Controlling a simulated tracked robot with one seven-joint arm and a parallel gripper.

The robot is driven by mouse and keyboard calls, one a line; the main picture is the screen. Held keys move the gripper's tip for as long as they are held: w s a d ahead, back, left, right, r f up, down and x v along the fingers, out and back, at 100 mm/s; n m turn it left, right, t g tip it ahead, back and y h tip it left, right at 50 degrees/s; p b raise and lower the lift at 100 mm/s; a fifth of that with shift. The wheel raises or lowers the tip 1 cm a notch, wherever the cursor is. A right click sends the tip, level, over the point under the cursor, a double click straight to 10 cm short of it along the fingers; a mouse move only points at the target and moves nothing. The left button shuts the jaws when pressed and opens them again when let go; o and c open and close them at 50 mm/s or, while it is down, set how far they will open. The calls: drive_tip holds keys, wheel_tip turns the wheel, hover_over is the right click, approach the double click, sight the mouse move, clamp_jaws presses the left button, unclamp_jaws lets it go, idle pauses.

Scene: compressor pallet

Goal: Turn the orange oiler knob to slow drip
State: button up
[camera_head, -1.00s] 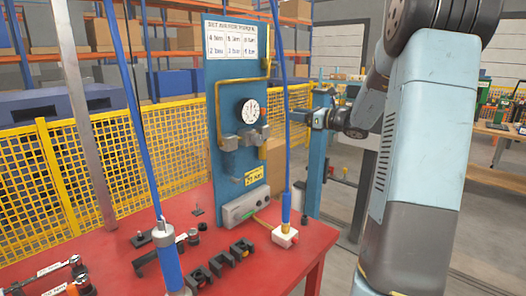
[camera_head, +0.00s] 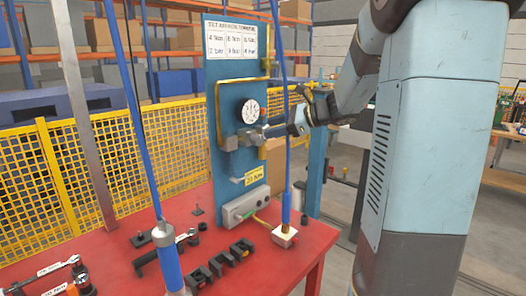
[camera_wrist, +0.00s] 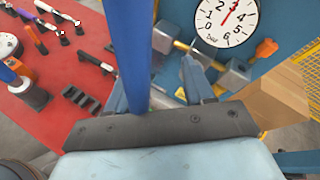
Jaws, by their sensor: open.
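The orange oiler knob (camera_wrist: 266,48) shows at the right in the wrist view, below and right of the gauge, by a grey fitting (camera_wrist: 236,75). In the head view it is a tiny orange spot (camera_head: 263,113) beside the gauge. My gripper (camera_head: 268,130) is in front of the blue panel at the fittings' height. In the wrist view my gripper (camera_wrist: 155,75) has its fingers apart with no knob between them. The knob lies beyond and right of the right finger, apart from it. A blue hose partly covers the left finger.
The white pressure gauge (camera_wrist: 229,20) has a red needle. A blue hose (camera_wrist: 128,45) hangs very close to my gripper and crosses its view. The blue panel (camera_head: 228,185) stands on the red table (camera_head: 185,212), with black holders (camera_head: 222,262) in front.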

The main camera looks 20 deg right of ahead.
drive_tip(key=s+a+f+n+g+h, duration=0.1)
drive_tip(key=s+a+n+g, duration=0.1)
drive_tip(key=s+a+n, duration=0.2)
drive_tip(key=s+a+f+n+g+h, duration=0.1)
drive_tip(key=s+a+n+h, duration=0.1)
drive_tip(key=s, duration=0.6)
drive_tip(key=shift+s+a+f+n+g+h, duration=0.15)
drive_tip(key=shift+a+n+g+h, duration=0.2)
drive_tip(key=shift+a+n, duration=0.6)
drive_tip(key=shift+d, duration=0.1)
